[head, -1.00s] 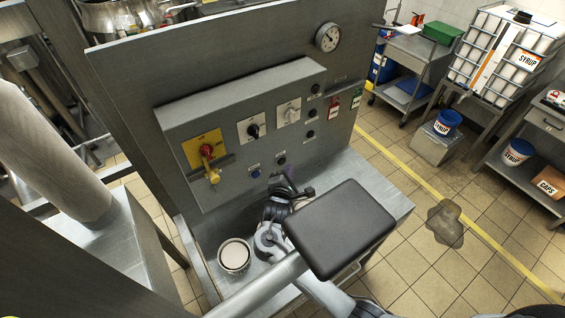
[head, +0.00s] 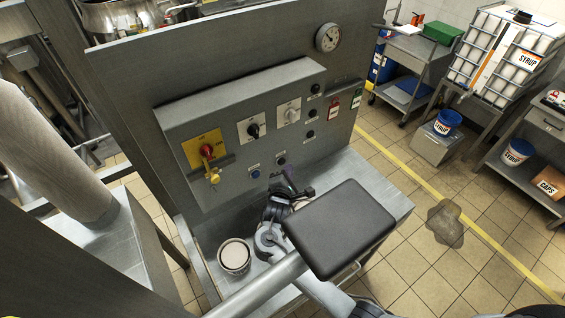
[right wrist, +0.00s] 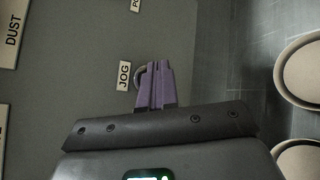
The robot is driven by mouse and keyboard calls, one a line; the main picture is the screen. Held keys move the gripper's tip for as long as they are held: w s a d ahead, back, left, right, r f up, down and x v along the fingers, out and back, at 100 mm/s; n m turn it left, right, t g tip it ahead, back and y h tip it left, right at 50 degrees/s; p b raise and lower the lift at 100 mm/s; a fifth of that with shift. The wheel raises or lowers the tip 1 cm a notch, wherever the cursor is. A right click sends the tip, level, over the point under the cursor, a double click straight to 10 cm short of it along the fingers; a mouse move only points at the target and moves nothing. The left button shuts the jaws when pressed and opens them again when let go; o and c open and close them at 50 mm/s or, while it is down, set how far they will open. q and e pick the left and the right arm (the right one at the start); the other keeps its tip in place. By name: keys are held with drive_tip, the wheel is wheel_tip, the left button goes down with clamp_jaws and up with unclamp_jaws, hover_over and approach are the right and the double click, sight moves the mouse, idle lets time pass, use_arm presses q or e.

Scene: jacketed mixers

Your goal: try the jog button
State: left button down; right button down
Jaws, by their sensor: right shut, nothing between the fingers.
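The jog button (head: 281,160) is a small dark button low on the grey control panel (head: 225,115), below and between two selector switches. In the right wrist view a white JOG label (right wrist: 124,76) sits beside it, and only part of the button's round rim (right wrist: 139,79) shows behind my fingers. My right gripper (head: 288,173) has purple fingers, shut and empty, with the tips just below the button in the head view. The fingers also show in the right wrist view (right wrist: 153,83). I cannot tell whether they touch the button. My left gripper is not in view.
A blue button (head: 255,174) and a red rotary switch (head: 206,151) on a yellow plate are to the left. A tub (head: 234,257) with pale contents stands on the steel ledge (head: 375,185) below. The panel face projects over this ledge.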

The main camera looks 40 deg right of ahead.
idle(0.3)
drive_tip(key=shift+w, duration=0.2)
drive_tip(key=shift+w+p, duration=0.25)
drive_tip(key=shift+p, duration=0.15)
